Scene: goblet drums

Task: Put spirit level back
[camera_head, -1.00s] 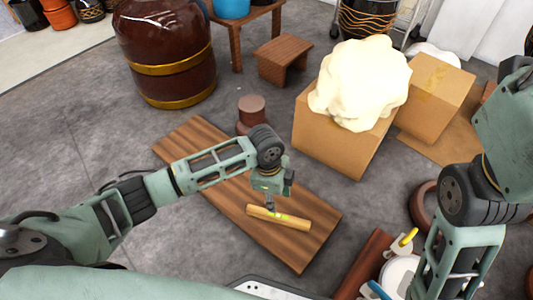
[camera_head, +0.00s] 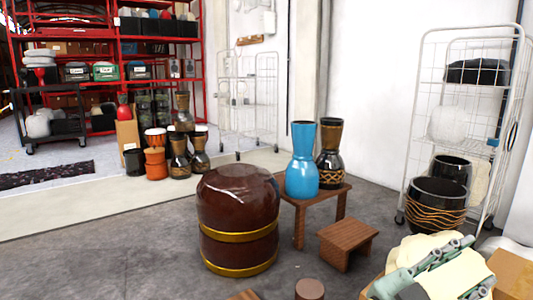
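I cannot make out the spirit level in the view now. A pale green jointed part of mine (camera_head: 425,268) reaches up at the bottom right, in front of the cream lump (camera_head: 418,242). The wooden board on the floor is almost wholly below the picture.
A large brown drum (camera_head: 238,215) stands mid-floor beside a small table (camera_head: 318,196) bearing blue and black goblet drums. A low wooden stool (camera_head: 347,238) is right of it. Red shelves (camera_head: 150,20) and wire racks (camera_head: 470,60) stand behind. Grey floor at left is clear.

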